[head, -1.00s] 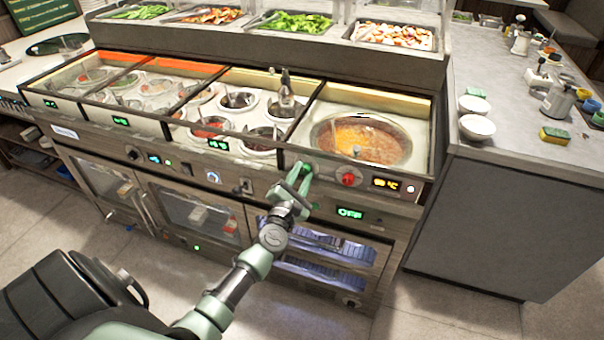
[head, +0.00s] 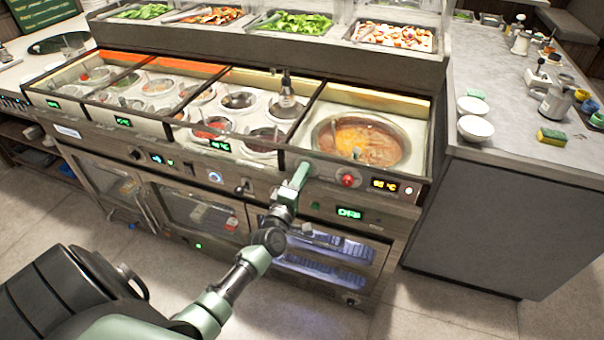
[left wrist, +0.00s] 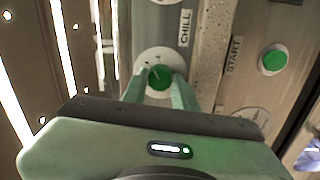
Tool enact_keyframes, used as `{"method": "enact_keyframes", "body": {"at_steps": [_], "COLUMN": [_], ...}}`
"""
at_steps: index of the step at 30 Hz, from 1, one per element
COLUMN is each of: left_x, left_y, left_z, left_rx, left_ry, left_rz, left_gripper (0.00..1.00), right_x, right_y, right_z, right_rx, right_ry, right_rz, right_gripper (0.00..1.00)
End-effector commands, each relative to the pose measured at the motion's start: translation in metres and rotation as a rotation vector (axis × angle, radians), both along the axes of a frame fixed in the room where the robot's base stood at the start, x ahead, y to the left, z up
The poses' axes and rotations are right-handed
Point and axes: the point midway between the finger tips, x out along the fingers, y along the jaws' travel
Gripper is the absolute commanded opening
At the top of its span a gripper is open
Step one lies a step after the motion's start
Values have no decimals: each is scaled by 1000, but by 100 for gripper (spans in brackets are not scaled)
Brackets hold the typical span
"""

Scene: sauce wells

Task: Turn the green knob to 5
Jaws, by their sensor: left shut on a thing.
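The green knob (left wrist: 159,77) sits on a round white dial on the metal panel in the left wrist view. My left gripper (left wrist: 160,88) has one finger on each side of the knob and is shut on it. The numbers around the dial are too small to read, so I cannot tell its setting. In the head view my left gripper (head: 300,172) reaches the front panel below the soup well, left of the red knob (head: 347,181), and hides the green knob. My right gripper is not in view.
A green button (left wrist: 274,60) beside a START label is right of the knob, past a CHILL label. In the head view, a lit display (head: 384,184) and an OFF display (head: 350,213) are nearby. The soup well (head: 358,140) is above; a grey counter (head: 500,70) stands right.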

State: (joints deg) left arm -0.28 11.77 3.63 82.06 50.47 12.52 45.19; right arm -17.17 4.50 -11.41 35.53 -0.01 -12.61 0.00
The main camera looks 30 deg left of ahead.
Motion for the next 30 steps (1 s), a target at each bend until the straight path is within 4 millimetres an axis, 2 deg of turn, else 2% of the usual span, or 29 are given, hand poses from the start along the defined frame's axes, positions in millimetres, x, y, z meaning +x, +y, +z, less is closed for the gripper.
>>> {"method": "enact_keyframes", "body": {"at_steps": [13,30], "left_x": [-1,-1], "left_y": [0,0], "left_z": [-1,-2], "left_rx": [256,310], "left_ry": [66,78], "left_rz": [-2,-1], "left_gripper": [0,0], "right_x": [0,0], "right_y": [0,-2], "right_z": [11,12], "right_rx": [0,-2], "right_ry": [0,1], "right_rz": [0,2], "right_gripper": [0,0]}}
